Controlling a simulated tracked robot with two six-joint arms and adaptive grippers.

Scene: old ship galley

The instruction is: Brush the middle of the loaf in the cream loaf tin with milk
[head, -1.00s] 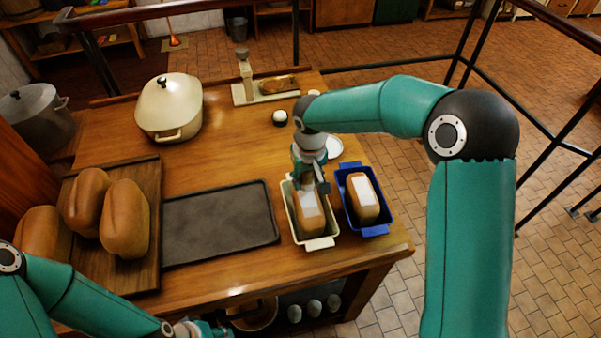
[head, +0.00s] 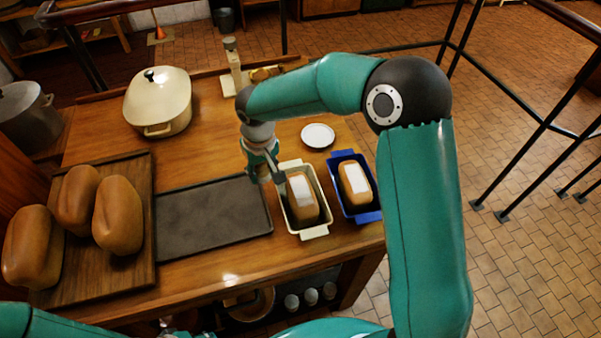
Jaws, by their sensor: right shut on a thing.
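The cream loaf tin (head: 314,233) stands on the table and holds a brown loaf (head: 306,211). A white patch covers the far and middle part of the loaf's top, with a paler brown area near it. My right gripper (head: 266,178) points down at the left side of the cream tin, beside the loaf rather than over its middle. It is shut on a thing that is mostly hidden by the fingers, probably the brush. Whether it touches the tin's rim I cannot tell. My left arm shows only at the bottom left edge; its gripper is out of view.
A blue tin (head: 369,217) with a white-patched loaf (head: 355,185) stands close on the right. A dark tray (head: 210,222) lies left. A board (head: 98,288) carries loaves. A cream pot (head: 158,103), a white dish (head: 318,135) and a stand (head: 232,66) are farther back.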

